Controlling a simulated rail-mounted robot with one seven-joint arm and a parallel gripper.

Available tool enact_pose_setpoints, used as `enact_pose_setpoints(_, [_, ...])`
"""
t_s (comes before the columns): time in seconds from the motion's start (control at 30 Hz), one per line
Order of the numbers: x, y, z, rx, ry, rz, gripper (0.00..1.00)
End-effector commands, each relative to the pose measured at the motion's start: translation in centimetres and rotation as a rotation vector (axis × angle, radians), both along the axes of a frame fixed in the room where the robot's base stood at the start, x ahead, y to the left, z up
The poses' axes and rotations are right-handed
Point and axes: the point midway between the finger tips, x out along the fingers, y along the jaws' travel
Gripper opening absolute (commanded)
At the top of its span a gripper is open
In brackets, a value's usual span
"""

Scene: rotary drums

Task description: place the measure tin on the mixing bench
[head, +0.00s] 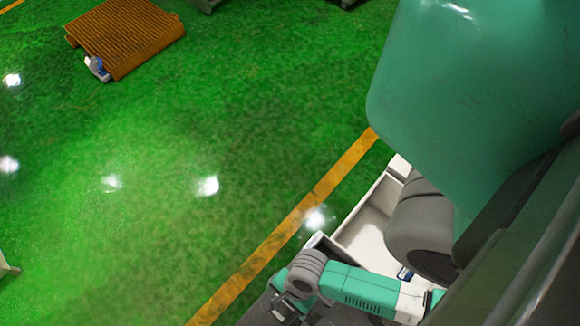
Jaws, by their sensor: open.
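I cannot make out the measure tin or the mixing bench in the head view. Part of my arm, teal and white with a grey joint, crosses the bottom right.
An orange slatted pallet (125,37) lies on the green floor at the upper left, with a small blue and white object (97,67) at its corner. A yellow line (300,213) crosses the floor. A white open-topped surface (372,222) lies beside my arm. The floor's middle is clear.

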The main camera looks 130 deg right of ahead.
Motion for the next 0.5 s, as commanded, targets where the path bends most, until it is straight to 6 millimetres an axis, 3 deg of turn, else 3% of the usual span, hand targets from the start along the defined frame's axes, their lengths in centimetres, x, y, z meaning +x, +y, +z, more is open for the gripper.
enact_pose_setpoints(0.2, [-1.7,-0.2,4.2,-0.001,-0.001,0.000,0.90])
enact_pose_setpoints(0.5, [-2.2,-0.3,5.4,0.001,0.000,0.000,0.90])
